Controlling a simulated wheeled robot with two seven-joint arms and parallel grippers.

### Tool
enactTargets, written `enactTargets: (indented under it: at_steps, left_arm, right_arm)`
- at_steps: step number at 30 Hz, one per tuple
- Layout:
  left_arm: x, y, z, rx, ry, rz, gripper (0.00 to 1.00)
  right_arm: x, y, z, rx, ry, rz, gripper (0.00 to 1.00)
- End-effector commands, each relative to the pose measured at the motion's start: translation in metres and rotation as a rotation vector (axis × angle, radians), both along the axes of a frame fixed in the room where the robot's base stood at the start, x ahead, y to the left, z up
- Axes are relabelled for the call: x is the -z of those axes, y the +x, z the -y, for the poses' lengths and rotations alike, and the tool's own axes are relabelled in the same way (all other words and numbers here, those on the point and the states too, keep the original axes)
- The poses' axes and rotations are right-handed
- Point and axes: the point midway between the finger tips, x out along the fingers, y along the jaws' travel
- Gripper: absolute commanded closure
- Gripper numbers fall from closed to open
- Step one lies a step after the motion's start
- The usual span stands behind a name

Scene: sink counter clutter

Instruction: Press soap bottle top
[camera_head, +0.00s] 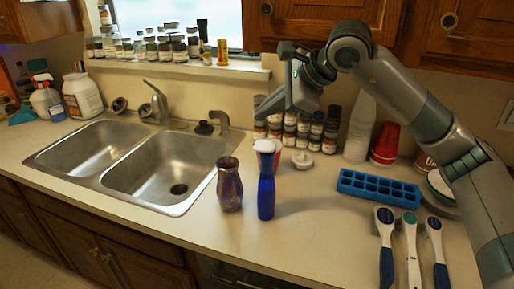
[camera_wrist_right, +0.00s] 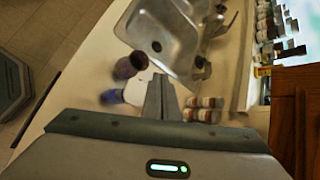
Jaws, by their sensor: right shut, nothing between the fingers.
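A slim blue bottle (camera_head: 266,195) stands upright on the counter to the right of the sink. White and red show at its upper end; I cannot tell whether both belong to it. It also shows small and partly hidden in the right wrist view (camera_wrist_right: 112,96). My right gripper (camera_head: 262,112) is shut and empty. Its fingers point down and left, above the bottle and apart from it. The closed fingers also show in the wrist view (camera_wrist_right: 161,86). My left gripper is not in view.
A purple vase (camera_head: 229,185) stands just left of the bottle. The double sink (camera_head: 110,185) lies farther left. Spice jars (camera_head: 315,132) line the wall. A blue ice tray (camera_head: 378,188) and several brushes or scoops (camera_head: 410,245) lie at right. Counter in front of the bottle is clear.

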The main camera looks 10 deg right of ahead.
Motion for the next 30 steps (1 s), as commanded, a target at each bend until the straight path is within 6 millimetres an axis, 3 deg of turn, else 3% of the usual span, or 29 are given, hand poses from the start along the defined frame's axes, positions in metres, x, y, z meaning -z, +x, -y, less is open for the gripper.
enactTargets:
  at_steps: [4,6,17,30]
  left_arm:
    - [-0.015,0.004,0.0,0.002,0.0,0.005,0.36]
    - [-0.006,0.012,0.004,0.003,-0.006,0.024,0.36]
    - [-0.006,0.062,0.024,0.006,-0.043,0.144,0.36]
    - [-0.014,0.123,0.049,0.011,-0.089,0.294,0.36]
  right_arm:
    - [-0.015,0.0,0.0,0.0,0.0,0.0,1.0]
    - [-0.007,0.001,-0.005,-0.048,-0.06,0.0,1.0]
    - [-0.015,0.0,-0.021,-0.378,-0.473,-0.022,1.0]
    - [-0.056,-0.019,-0.013,-0.806,-0.944,-0.127,1.0]
